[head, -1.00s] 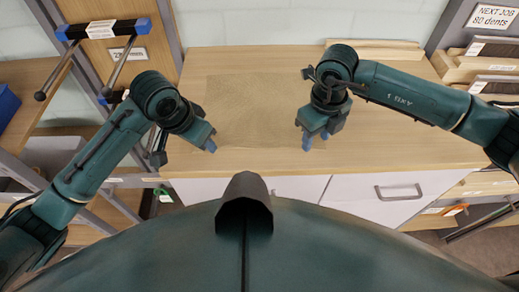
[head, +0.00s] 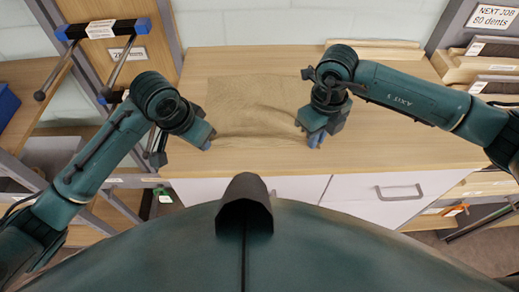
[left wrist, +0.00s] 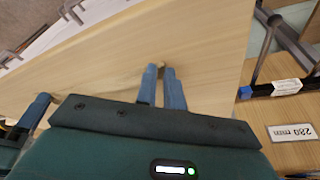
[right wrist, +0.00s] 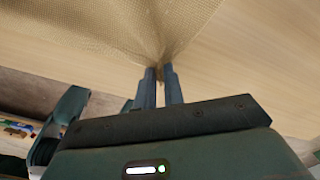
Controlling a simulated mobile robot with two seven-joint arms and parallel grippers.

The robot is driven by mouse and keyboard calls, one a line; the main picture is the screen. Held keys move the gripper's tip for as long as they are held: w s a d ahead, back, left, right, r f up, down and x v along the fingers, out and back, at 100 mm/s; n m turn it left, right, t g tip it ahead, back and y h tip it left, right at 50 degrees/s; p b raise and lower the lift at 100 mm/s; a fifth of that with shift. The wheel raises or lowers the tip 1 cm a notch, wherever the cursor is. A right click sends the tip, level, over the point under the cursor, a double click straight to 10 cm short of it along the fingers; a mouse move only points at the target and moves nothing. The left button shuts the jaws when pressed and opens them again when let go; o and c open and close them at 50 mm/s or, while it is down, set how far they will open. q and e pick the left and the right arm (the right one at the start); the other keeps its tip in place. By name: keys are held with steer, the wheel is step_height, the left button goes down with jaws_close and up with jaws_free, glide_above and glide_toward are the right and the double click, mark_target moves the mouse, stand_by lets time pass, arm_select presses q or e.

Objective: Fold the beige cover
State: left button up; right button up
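The beige cover (head: 255,100) lies on the wooden table between my two grippers in the head view. Its far part is flat and its near part is rumpled. My right gripper (head: 315,142) is at its near right corner. In the right wrist view the fingers (right wrist: 160,78) are shut on the cover (right wrist: 140,30), whose folds gather at the tips. My left gripper (head: 208,144) is at the near left corner.
The bare wooden table (head: 400,140) is clear to the right of the cover. A thin board (head: 375,52) lies at the back edge. Shelves with rods (head: 110,30) stand at the left, and shelves with stacked boards (head: 495,65) at the right.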

arm_select(q)
jaws_close()
arm_select(e)
steer(key=shift+f, duration=0.1)
jaws_close()
arm_select(q)
steer(key=shift+r, duration=0.1)
